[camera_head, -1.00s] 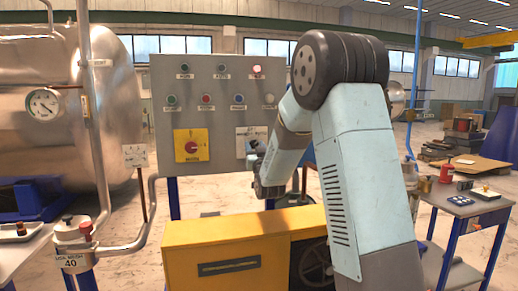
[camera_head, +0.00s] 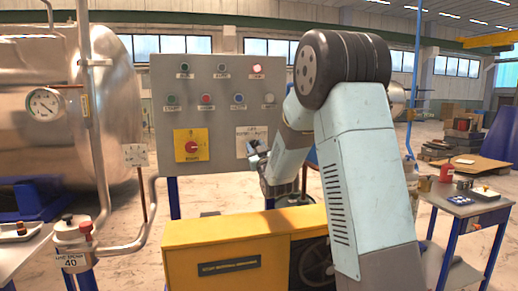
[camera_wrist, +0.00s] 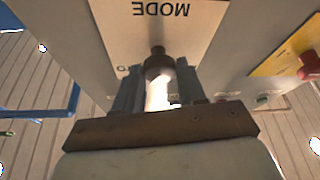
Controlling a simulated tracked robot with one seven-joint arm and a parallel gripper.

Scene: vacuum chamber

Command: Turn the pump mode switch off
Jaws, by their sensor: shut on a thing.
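The pump mode switch (camera_wrist: 158,66) shows in the wrist view as a small dark knob on a pale plate (camera_wrist: 150,25) with the word MODE upside down. My gripper (camera_wrist: 159,82) has one finger on each side of it and is shut on it. In the head view my gripper (camera_head: 257,158) is at the lower right of the grey control panel (camera_head: 218,115), just below the pale label plate (camera_head: 250,132). The switch itself is hidden there by my gripper. The switch's exact setting cannot be read.
Several buttons and lamps fill the panel's upper part. A yellow cabinet (camera_head: 220,255) stands below. A pipe with a gauge (camera_head: 45,104) is at left, a blue-legged table (camera_head: 465,205) at right.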

